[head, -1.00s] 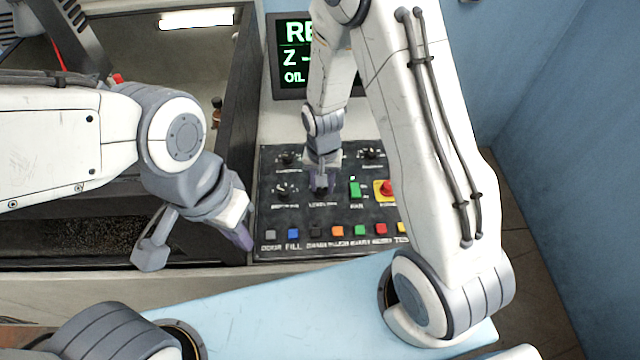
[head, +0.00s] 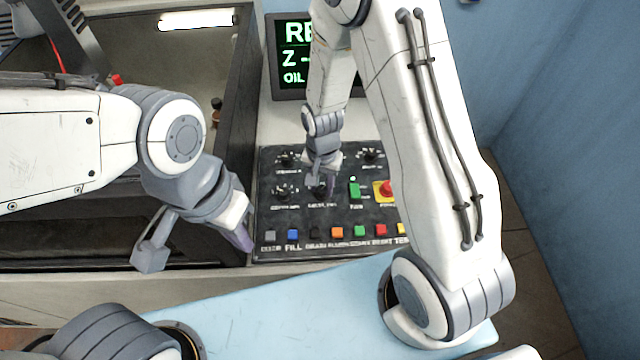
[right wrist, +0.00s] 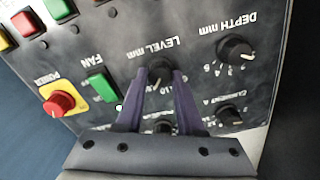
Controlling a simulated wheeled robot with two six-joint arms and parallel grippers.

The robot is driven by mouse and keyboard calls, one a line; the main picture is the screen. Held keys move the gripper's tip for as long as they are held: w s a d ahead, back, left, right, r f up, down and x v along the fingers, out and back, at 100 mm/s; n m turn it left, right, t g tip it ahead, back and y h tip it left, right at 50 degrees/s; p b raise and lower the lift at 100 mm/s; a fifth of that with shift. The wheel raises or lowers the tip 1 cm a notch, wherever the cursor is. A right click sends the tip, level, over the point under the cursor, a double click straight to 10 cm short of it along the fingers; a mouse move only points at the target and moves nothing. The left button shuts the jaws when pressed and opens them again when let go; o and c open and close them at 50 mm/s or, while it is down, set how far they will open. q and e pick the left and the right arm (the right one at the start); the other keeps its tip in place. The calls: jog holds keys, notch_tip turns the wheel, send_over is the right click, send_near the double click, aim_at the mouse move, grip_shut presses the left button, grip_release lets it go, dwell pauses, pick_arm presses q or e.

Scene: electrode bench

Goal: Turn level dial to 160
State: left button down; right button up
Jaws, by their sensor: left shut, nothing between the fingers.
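The level dial (right wrist: 160,72) is a round black knob on the dark control panel, below the label "LEVEL mm", which reads upside down in the right wrist view. My right gripper (right wrist: 161,78) has its two purple fingers on either side of this knob, close against it. In the head view my right gripper (head: 325,186) is at the dial, and its fingers partly hide the knob. The dial's exact reading cannot be made out. My left gripper (head: 246,240) is shut and empty, beside the panel's left edge.
The depth dial (right wrist: 235,50), the current dial (right wrist: 229,116), the green fan switch (right wrist: 102,87) and the red power knob (right wrist: 61,102) surround the level dial. A row of coloured buttons (head: 337,232) runs along the panel's front. A screen (head: 290,60) stands behind.

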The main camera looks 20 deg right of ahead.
aim_at(321, 188)
jog(key=o, duration=0.4)
jog(key=shift+a, duration=0.1)
jog(key=shift+c, duration=0.2)
jog(key=shift+r, duration=0.1)
notch_tip(321, 188, up, 10)
jog(key=b, duration=0.1)
jog(key=shift+r+b, duration=0.15)
jog(key=shift+b, duration=0.15)
